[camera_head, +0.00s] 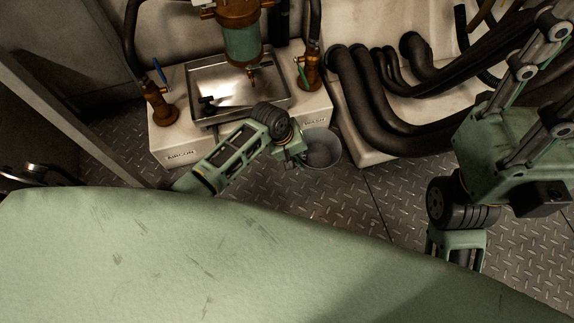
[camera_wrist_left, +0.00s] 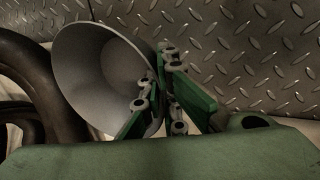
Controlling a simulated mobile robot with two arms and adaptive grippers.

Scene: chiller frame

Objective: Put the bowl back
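The grey bowl (camera_head: 324,150) is in the head view, at the front right corner of the white base and above the metal floor. My left gripper (camera_head: 297,157) is at its left rim. In the left wrist view the bowl (camera_wrist_left: 95,70) shows its open inside. One finger of the left gripper (camera_wrist_left: 163,92) is inside the rim and the other outside, with the bowl's wall between them. The gripper looks shut on the rim. Whether the bowl touches the floor is hard to tell. My right gripper is not visible; only parts of the right arm show.
A metal tray (camera_head: 222,83) sits on the white base (camera_head: 178,151), under a brass and green filter (camera_head: 241,40). Brass valves (camera_head: 160,103) stand at both sides. Thick black hoses (camera_head: 375,115) run at the right. The diamond-plate floor (camera_head: 330,200) is clear in front.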

